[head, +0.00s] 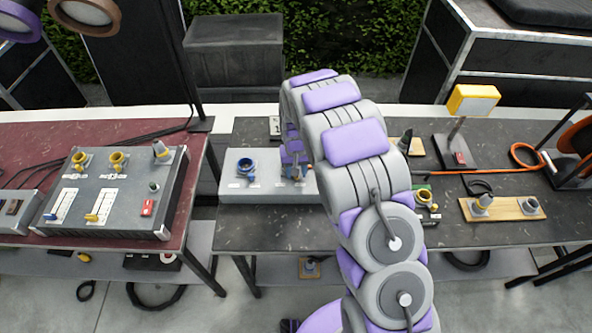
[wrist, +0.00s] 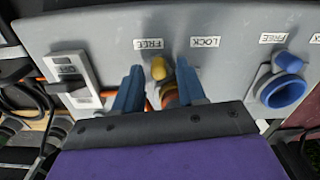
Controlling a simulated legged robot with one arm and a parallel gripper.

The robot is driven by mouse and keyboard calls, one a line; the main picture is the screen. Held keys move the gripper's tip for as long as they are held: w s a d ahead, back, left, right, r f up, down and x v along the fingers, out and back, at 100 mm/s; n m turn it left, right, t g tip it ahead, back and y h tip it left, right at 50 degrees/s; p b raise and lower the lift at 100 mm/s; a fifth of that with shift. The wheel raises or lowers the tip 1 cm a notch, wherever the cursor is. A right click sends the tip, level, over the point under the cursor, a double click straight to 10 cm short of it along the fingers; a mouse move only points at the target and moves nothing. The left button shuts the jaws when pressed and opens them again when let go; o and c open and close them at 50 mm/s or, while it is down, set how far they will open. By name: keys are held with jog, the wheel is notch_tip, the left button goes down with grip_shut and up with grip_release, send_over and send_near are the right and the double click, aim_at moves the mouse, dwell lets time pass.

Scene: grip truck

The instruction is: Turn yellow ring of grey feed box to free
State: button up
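The grey feed box (head: 232,190) stands on the middle table in the head view, and its face (wrist: 110,40) fills the wrist view. The yellow ring (wrist: 158,69) shows only in part there, with a small yellow lug below the FREE and LOCK labels, nearer FREE. An orange-brown part shows beneath it. My gripper (wrist: 160,92) is at the ring, its two blue fingers apart on either side of it. A gap shows at the left finger; the right finger overlaps the yellow, and I cannot tell whether it touches. In the head view my arm hides the ring.
A blue ring connector (wrist: 283,90) sits on the same box, right in the wrist view and left in the head view (head: 247,168). A white switch plate (wrist: 72,78) is at left. A control console (head: 115,195) stands on the red table.

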notch_tip(320, 180, up, 17)
jog(key=shift+r+p, duration=0.1)
jog(key=shift+p, duration=0.6)
dwell(0.5)
jog(key=s+d+r+m+b, duration=0.1)
jog(key=s+d+r, duration=0.3)
jog(key=s, duration=0.6)
jog(key=s+d+r+b, duration=0.1)
jog(key=s+d+r, duration=0.35)
jog(key=s, duration=0.45)
jog(key=shift+g, duration=0.9)
jog(key=s+d+f, duration=0.1)
jog(key=s, duration=0.6)
jog(key=s+d+f+b, duration=0.1)
jog(key=s, duration=0.6)
jog(key=s+d+b, duration=0.1)
jog(key=s, duration=0.7)
jog(key=shift+d+f, duration=0.1)
jog(key=shift+f, duration=0.3)
